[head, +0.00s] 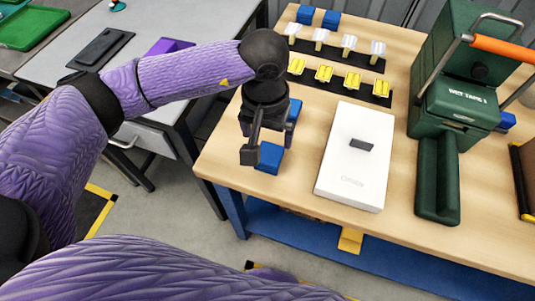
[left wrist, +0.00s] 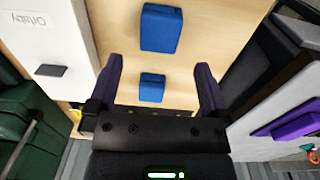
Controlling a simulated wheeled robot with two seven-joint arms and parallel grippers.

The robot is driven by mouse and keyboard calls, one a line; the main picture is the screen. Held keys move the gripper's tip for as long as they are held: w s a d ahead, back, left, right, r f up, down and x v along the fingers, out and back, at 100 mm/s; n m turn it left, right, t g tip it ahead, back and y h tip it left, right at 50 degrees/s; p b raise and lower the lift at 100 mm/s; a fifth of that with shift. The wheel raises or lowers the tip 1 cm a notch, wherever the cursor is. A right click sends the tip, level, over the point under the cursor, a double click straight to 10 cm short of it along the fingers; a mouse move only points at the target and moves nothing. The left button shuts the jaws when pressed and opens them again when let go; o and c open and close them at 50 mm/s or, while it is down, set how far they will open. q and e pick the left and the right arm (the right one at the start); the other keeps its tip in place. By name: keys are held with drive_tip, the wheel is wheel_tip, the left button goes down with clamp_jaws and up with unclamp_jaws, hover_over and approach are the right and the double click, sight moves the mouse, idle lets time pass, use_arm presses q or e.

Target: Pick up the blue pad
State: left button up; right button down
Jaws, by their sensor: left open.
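Two blue pads lie on the wooden table (head: 227,155). The nearer pad (head: 269,158) is close to the front left edge, partly hidden by my left gripper (head: 270,143). The farther pad (head: 295,108) is partly hidden behind the gripper. In the left wrist view, one pad (left wrist: 161,27) lies beyond the fingertips and the other (left wrist: 152,88) appears between the fingers. My left gripper (left wrist: 157,70) is open and empty, pointing down over the table. Its exact height above the pads is hard to tell. My right gripper is not in view.
A white carton (head: 345,178) with a dark grey patch lies right of the gripper. Dark strips carry yellow pieces (head: 353,81) and silver-white pieces (head: 349,43). More blue blocks (head: 331,20) lie at the back. A green machine (head: 450,110) stands right. A grey table (head: 190,90) is left.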

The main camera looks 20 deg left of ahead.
sight(269, 153)
use_arm(q)
drive_tip(key=f+b, duration=0.1)
drive_tip(key=f, duration=0.5)
drive_tip(key=w+f+b, duration=0.1)
drive_tip(key=f, duration=0.2)
drive_tip(key=shift+w+f+b, duration=0.1)
drive_tip(key=shift+f+b, duration=0.15)
drive_tip(key=shift+b, duration=0.1)
drive_tip(key=shift+f, duration=0.2)
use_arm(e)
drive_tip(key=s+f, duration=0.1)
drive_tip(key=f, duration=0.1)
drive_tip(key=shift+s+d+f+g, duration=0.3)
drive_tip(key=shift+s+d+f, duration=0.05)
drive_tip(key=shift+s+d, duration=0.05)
use_arm(q)
drive_tip(key=c, duration=0.7)
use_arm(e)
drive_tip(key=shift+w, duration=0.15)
